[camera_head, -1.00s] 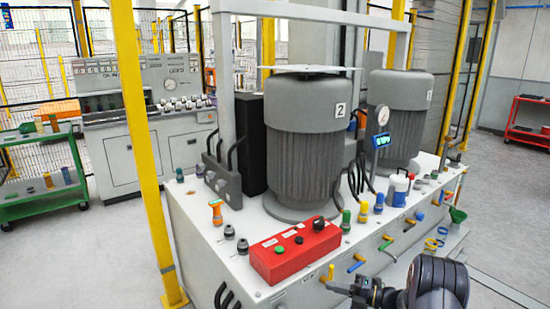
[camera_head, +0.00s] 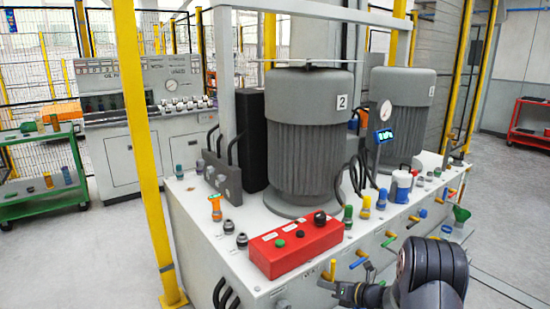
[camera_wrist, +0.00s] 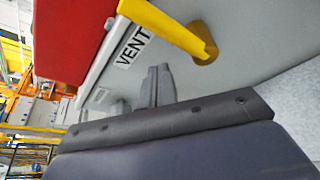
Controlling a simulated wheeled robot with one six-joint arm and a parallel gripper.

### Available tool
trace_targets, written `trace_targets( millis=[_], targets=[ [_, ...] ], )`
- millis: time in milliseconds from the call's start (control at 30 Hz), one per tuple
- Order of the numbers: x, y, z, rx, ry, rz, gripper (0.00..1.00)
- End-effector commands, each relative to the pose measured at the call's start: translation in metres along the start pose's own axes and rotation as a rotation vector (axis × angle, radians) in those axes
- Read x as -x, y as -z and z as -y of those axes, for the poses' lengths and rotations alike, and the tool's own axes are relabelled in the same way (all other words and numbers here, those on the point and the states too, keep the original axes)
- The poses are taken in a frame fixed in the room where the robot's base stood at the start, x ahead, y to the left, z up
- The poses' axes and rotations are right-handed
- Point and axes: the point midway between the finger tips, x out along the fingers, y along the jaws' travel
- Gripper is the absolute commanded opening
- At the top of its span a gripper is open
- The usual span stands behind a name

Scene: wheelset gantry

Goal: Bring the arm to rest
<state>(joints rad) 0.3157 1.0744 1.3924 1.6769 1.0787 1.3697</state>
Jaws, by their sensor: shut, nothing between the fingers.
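My gripper (camera_head: 337,290) is at the bottom of the head view, beside the front edge of the grey machine bench (camera_head: 205,262). It is shut and empty; in the wrist view its dark fingers (camera_wrist: 158,84) are together. My dark arm (camera_head: 432,270) reaches in from the lower right. A yellow lever (camera_head: 332,268) on the bench front stands just above the gripper. The lever also shows large in the wrist view (camera_wrist: 165,26), next to a label reading VENT (camera_wrist: 132,47). I cannot tell whether gripper and lever touch.
A red control box (camera_head: 295,246) lies on the bench above the gripper. More coloured levers, such as a blue one (camera_head: 359,262), line the bench front to the right. A yellow post (camera_head: 140,150) stands left. Open floor (camera_head: 515,225) lies to the right.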

Motion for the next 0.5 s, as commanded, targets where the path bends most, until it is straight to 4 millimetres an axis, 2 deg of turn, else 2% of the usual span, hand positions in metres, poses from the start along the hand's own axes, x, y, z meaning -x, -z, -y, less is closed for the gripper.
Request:
trace_targets(
  millis=[500],
  targets=[
    [-0.007,0.025,0.005,0.387,0.194,-0.075,0.0]
  ],
)
